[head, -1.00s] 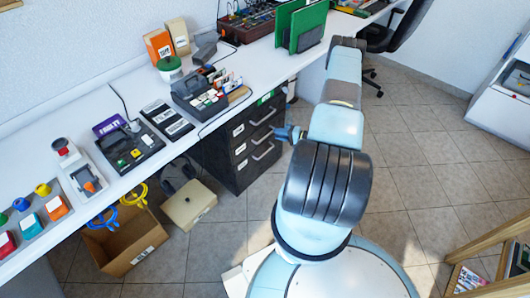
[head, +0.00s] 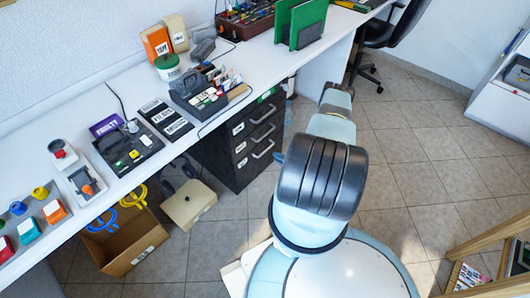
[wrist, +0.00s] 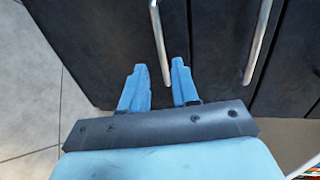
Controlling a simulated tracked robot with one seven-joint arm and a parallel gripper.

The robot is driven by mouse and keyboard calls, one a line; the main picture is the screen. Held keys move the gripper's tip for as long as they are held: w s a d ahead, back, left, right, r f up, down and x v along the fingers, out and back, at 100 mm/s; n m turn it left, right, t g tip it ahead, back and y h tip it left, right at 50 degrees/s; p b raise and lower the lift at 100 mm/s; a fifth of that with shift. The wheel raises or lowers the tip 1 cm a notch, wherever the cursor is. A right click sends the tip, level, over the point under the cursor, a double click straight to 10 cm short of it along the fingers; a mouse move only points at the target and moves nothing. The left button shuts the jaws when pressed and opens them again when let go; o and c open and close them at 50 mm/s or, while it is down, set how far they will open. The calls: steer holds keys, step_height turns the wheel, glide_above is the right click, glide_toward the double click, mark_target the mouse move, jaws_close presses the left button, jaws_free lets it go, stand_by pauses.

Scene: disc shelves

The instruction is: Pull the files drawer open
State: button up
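The dark drawer cabinet (head: 238,160) stands under the white desk, with three shut drawers that have pale labels and silver bar handles. I cannot read which label is the files one. In the wrist view one handle (wrist: 156,30) runs between my gripper's (wrist: 158,66) two blue fingertips, and a second handle (wrist: 260,42) lies to the right, clear of them. My gripper is open, with a gap between the fingers; I cannot tell whether they touch the handle. In the head view my arm hides most of the gripper near the cabinet's lower front.
A cardboard box (head: 125,262) and a beige case (head: 189,205) are on the floor left of the cabinet. The desk (head: 200,118) overhangs it. Tiled floor is open in front and right. A wooden shelf (head: 480,240) stands at the lower right.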

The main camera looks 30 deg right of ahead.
steer(key=x, duration=0.9)
steer(key=shift+w, duration=0.1)
steer(key=shift+c, duration=0.2)
jaws_close()
